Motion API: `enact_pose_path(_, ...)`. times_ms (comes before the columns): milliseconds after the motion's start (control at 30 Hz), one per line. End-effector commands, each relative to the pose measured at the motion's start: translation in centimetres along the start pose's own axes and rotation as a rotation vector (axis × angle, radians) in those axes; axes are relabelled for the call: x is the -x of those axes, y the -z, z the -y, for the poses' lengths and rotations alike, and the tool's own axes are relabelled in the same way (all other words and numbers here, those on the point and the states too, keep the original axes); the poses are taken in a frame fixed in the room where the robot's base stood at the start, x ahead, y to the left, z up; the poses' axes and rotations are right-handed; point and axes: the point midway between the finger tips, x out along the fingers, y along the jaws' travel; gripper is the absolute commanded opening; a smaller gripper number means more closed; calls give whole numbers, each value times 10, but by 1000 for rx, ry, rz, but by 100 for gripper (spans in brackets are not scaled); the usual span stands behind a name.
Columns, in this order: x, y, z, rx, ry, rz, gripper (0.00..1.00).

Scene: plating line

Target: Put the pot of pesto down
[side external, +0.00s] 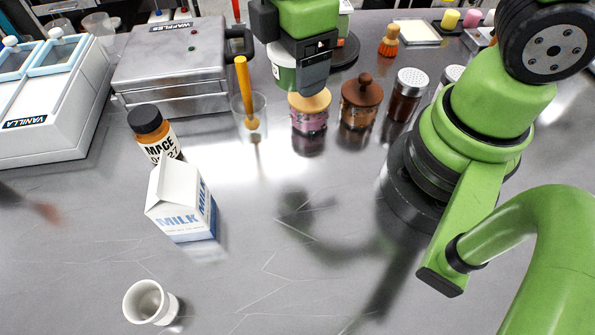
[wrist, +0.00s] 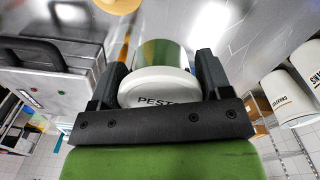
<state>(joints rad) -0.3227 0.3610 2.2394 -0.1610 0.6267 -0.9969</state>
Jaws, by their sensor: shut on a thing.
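The pot of pesto (wrist: 160,86) has a white lid lettered PESTO and a green body. In the wrist view it sits between both fingers of my gripper (wrist: 161,65), which is shut on it. In the side external view the pot (side external: 283,78) shows at the left of my gripper (side external: 312,80), partly hidden by it. It appears held above the grey table (side external: 250,220), behind a pink jar with a wooden lid; its exact height is hard to tell.
The waffle iron (side external: 172,68) and a glass (side external: 249,112) with a yellow-handled tool stand to the left. The pink jar (side external: 310,116), brown jar (side external: 360,103) and shaker (side external: 406,97) stand near my gripper. A milk carton (side external: 180,205) and white cup (side external: 149,303) stand forward; the centre front is clear.

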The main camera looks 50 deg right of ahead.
Motion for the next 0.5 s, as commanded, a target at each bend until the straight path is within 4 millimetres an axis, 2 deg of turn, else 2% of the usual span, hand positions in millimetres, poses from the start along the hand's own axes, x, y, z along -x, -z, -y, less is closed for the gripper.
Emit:
enact_pose_path(33, 0, 11, 15, 93, 0, 0, 46)
enact_pose_path(100, 0, 22, 32, 197, 1, 0, 46)
enact_pose_path(300, 0, 40, 69, 417, 0, -1, 46)
enact_pose_path(400, 0, 44, 84, 503, 0, -1, 46)
enact_pose_path(500, -18, 43, 82, 496, 6, 7, 46)
